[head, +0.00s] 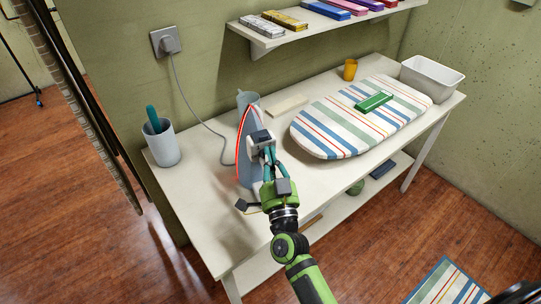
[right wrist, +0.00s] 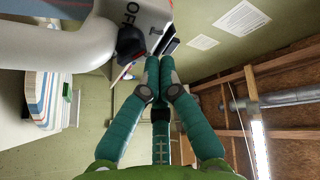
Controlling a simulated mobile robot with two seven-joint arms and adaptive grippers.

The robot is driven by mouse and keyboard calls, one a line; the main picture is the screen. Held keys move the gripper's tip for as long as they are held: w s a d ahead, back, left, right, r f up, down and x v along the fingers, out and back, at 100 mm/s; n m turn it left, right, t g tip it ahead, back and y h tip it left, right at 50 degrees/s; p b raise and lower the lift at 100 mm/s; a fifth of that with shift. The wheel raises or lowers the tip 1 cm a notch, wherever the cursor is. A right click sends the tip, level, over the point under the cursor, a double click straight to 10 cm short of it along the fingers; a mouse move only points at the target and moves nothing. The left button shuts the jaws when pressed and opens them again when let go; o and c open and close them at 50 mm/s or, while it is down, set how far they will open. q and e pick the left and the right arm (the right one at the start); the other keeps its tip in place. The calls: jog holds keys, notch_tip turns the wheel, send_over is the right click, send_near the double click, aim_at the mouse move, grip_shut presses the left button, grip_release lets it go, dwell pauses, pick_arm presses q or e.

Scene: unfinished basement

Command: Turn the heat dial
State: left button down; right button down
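The iron (head: 247,150) stands upright on its heel on the table, its grey-blue soleplate edged in red and its light body facing my right arm. In the right wrist view its pale body (right wrist: 90,32) fills the upper left, with "OFF" lettering and a dark round part (right wrist: 131,42) close to the fingers. I cannot tell for sure whether that part is the heat dial. My right gripper (head: 267,154) is at the iron's body. In the right wrist view its teal fingers (right wrist: 160,66) are drawn together at the tips, with nothing visible between them. My left gripper is out of view.
A striped ironing board (head: 335,130) with a green item (head: 374,102) lies to the right. A grey cup (head: 163,145) stands at the left, near the cord from the wall outlet (head: 166,42). A shelf (head: 300,32) hangs above. A white bin (head: 431,78) stands at the table's far right.

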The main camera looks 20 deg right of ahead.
jog(key=shift+a+f+n+y, duration=0.35)
jog(key=shift+f+n+y, duration=0.1)
jog(key=shift+n, duration=0.45)
jog(key=shift+t, duration=0.3)
jog(key=shift+n+y, duration=0.25)
jog(key=shift+n, duration=0.35)
jog(key=n, duration=0.1)
jog(key=n+y, duration=0.1)
jog(key=n, duration=0.1)
jog(key=n+y, duration=0.1)
jog(key=n, duration=0.1)
jog(key=shift+a+f, duration=0.2)
jog(key=shift+a, duration=0.05)
jog(key=shift+a+f+n+y+p, duration=0.1)
jog(key=shift+n+y+p, duration=0.1)
jog(key=shift+n+y, duration=0.75)
jog(key=shift+a+f+n+y+p, duration=0.1)
jog(key=shift+n+y+p, duration=0.2)
jog(key=shift+n, duration=1.15)
jog(key=shift+f+n, duration=0.1)
jog(key=shift+n, duration=0.2)
